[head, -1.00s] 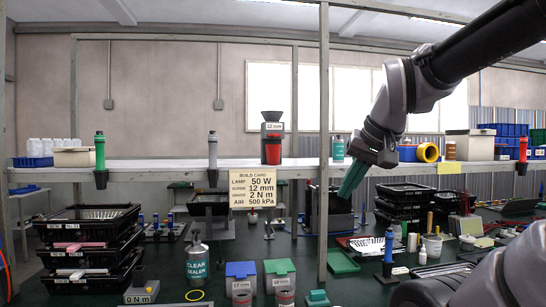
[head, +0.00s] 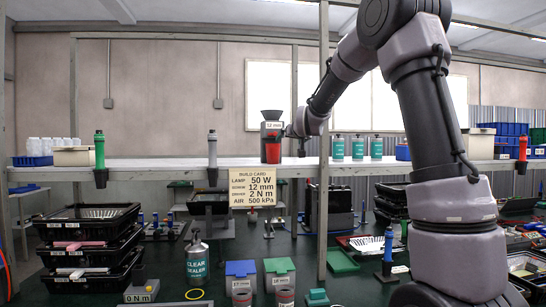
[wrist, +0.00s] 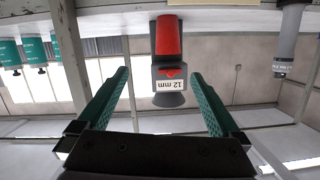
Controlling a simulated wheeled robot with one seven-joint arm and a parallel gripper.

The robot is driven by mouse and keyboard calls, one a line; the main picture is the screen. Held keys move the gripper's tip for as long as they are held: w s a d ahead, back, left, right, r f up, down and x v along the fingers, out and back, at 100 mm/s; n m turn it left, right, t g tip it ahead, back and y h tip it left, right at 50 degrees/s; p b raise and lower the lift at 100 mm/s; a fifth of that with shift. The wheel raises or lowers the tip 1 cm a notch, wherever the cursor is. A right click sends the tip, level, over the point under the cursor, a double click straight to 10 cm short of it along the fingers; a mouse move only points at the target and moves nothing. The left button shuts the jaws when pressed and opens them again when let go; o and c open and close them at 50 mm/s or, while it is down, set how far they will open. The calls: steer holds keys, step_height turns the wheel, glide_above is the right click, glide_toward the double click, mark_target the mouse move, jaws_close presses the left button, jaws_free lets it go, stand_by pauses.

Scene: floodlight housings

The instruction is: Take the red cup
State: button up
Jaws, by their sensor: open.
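The red cup (head: 272,153) stands on the long white shelf, below a grey dispenser (head: 272,120) with a dark funnel top and a "12 mm" label. In the wrist view, which is upside down, the cup (wrist: 168,36) shows at the top centre, with the dispenser (wrist: 170,72) below it. My gripper (wrist: 160,74) is open and empty, its two green fingers spread on either side of the dispenser's image. The dispenser and cup appear beyond the fingertips. In the head view my gripper is just right of the dispenser, mostly hidden by my wrist.
Several green-labelled bottles (head: 357,148) stand on the shelf to the right. A grey tool (head: 212,150) and a green tool (head: 99,150) stand at its front edge on the left. A shelf post (head: 323,200) rises close by. The build card (head: 253,188) hangs below the shelf edge.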

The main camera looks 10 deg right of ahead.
mark_target(274, 146)
steer(key=w+a+f+t, duration=0.1)
steer(key=w, duration=0.6)
steer(key=w+a+f+t, duration=0.1)
steer(key=w, duration=0.6)
steer(key=w+a+f+n, duration=0.1)
steer(key=w, duration=0.6)
steer(key=shift+w+f+t+h, duration=0.1)
steer(key=shift+w+t+h, duration=0.2)
steer(key=shift+t, duration=0.1)
steer(key=c, duration=1.3)
steer(key=shift+r, duration=0.5)
steer(key=s, duration=1.2)
steer(key=s+r, duration=0.1)
steer(key=s, duration=0.5)
steer(key=shift+s, duration=0.15)
